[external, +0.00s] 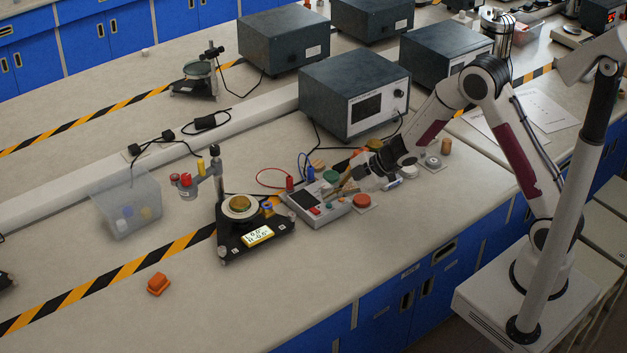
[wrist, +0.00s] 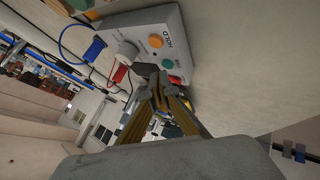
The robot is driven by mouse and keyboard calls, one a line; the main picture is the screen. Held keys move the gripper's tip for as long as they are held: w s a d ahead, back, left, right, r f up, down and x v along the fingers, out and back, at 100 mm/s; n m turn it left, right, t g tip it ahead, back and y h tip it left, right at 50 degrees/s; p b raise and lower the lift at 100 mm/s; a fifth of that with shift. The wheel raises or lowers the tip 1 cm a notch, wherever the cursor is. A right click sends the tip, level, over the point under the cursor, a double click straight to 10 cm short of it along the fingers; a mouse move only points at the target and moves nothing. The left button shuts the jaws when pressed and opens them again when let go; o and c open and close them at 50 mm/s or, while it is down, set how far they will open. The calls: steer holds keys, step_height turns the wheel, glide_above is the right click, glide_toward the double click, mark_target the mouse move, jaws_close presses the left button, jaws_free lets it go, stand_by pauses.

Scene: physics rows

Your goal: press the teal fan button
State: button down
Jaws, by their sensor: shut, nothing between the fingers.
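A teal-green round button (external: 331,177) shows in the external view beside the grey control box (external: 318,207), just behind my gripper's fingertips. In the wrist view a small teal button (wrist: 168,64) sits on a light grey box (wrist: 150,22), near an orange button and a "HOLD" label. I cannot tell if these are the same button, and no fan label is legible. My gripper (external: 342,191) is shut and empty, pointing down-left over the right end of the control box. In the wrist view its fingertips (wrist: 156,82) lie close to the teal button; contact cannot be told.
A red button (external: 362,201) on a white plate stands right of the control box. A large dark device (external: 354,93) stands behind. The bench front is clear, with an orange block (external: 158,284) at left.

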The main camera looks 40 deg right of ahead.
mark_target(332, 205)
steer(key=shift+r, duration=0.15)
steer(key=shift+r, duration=2.9)
steer(key=shift+d+f, duration=0.1)
